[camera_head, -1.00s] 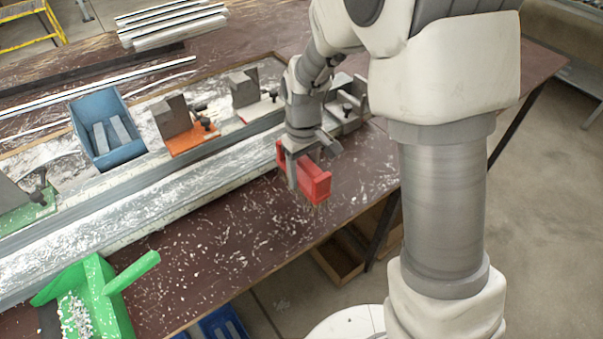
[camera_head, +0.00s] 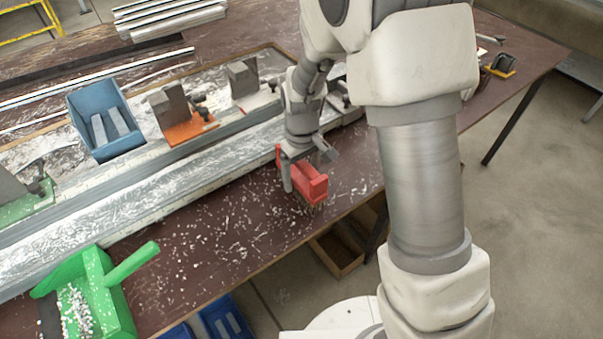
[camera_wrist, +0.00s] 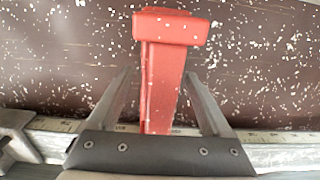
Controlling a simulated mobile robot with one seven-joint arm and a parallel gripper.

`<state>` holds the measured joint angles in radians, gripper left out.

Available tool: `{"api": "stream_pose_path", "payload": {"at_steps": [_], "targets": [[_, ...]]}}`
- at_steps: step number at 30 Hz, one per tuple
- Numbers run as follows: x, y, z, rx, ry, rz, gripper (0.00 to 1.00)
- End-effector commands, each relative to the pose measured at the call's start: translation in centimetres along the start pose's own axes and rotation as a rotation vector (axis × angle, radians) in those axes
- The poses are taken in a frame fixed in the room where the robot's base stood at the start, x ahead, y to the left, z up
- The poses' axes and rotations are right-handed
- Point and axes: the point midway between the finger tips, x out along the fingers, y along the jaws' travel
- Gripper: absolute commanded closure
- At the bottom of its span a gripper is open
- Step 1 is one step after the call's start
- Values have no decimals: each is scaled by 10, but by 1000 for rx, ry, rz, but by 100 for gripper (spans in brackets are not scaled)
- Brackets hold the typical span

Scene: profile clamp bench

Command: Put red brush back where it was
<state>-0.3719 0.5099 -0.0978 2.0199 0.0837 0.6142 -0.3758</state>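The red brush (camera_head: 312,186) is at the front edge of the brown bench, to the right of the long metal profile. Its pale bristles point down and look to be on the bench top. My gripper (camera_head: 303,172) is over the brush, with one finger on either side of it. In the wrist view, the red brush (camera_wrist: 163,80) lies between the fingers of my gripper (camera_wrist: 160,75). A narrow gap shows on the left, and the right fingertip is very close to the brush. The fingers look open. The far side of the brush is partly hidden.
A green dustpan (camera_head: 112,300) with white chips stands front left. A blue bin (camera_head: 105,120), an orange clamp (camera_head: 190,130) and a green clamp (camera_head: 30,200) are behind the profile (camera_head: 130,185). A yellow clamp (camera_head: 503,64) is at the far right. Chips litter the bench (camera_head: 235,215).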

Motion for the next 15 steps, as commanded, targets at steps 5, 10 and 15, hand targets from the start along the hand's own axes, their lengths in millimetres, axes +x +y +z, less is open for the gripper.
{"api": "stream_pose_path", "payload": {"at_steps": [5,10,15], "targets": [[0,0,0,0,0,0,13],[-3,0,0,0,0,0,13],[-25,0,-1,0,6,1,13]]}}
